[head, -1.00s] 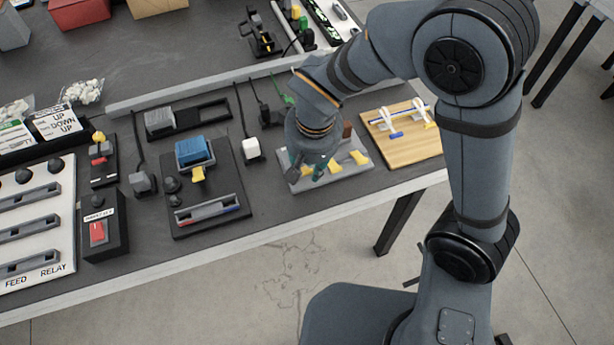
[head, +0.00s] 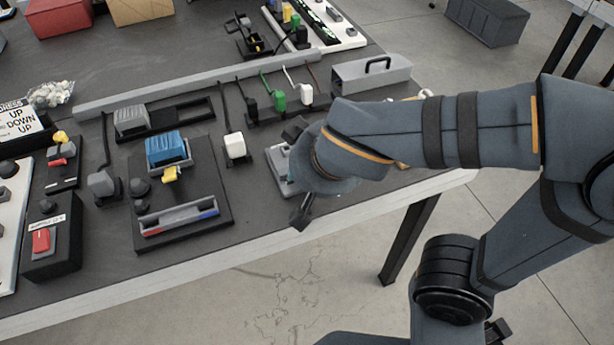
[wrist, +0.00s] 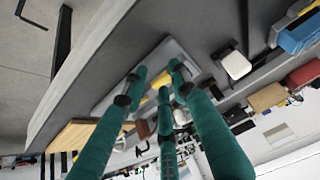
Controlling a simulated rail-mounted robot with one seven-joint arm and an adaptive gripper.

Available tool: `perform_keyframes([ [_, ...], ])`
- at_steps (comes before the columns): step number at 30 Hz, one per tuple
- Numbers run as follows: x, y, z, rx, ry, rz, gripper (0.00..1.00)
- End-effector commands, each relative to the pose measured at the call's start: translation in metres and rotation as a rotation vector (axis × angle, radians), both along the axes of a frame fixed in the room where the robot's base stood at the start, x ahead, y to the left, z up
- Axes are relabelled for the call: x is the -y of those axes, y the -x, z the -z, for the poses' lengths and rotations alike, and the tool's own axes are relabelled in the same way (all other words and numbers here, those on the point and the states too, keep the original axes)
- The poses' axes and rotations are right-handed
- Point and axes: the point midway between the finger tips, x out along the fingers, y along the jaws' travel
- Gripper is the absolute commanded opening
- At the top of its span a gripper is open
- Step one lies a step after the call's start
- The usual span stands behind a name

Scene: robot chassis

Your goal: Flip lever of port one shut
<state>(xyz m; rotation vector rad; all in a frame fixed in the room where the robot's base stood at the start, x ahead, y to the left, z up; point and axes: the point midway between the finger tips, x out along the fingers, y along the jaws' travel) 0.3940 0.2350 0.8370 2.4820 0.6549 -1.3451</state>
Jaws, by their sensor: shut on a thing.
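The grey plate (head: 278,157) near the table's front edge is mostly hidden behind my wrist in the head view. In the wrist view the plate (wrist: 172,47) lies beneath my green fingers, with a yellow lever (wrist: 163,96) between them. My gripper (wrist: 158,78) is shut on a yellow lever, its fingertips low over the plate. The fingers cover much of the lever, so its exact angle is unclear. I cannot read which port this lever belongs to.
A white plug block (head: 235,147) and a blue-topped device (head: 165,150) stand left of the plate. Green and black connectors (head: 273,95) are behind it. A wooden board (wrist: 82,134) lies beside the plate. The table's front edge (head: 250,233) is close.

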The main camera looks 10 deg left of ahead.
Motion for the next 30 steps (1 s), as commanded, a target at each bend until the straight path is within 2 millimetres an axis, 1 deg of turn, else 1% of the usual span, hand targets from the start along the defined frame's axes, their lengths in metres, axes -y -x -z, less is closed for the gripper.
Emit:
perform_keyframes([
  [1,-0.005,0.006,0.002,-0.006,-0.002,-0.02,0.01],
  [9,-0.006,0.005,0.001,-0.004,-0.004,-0.023,0.01],
  [10,-0.006,0.005,0.001,-0.004,-0.004,-0.023,0.28],
  [15,-0.007,0.005,0.0,-0.002,-0.007,-0.022,0.38],
  [16,-0.007,0.004,-0.001,-0.002,-0.007,-0.022,0.39],
  [25,-0.004,0.003,-0.001,-0.001,-0.006,-0.012,0.39],
  [30,-0.001,0.005,-0.009,0.001,-0.006,-0.01,0.39],
])
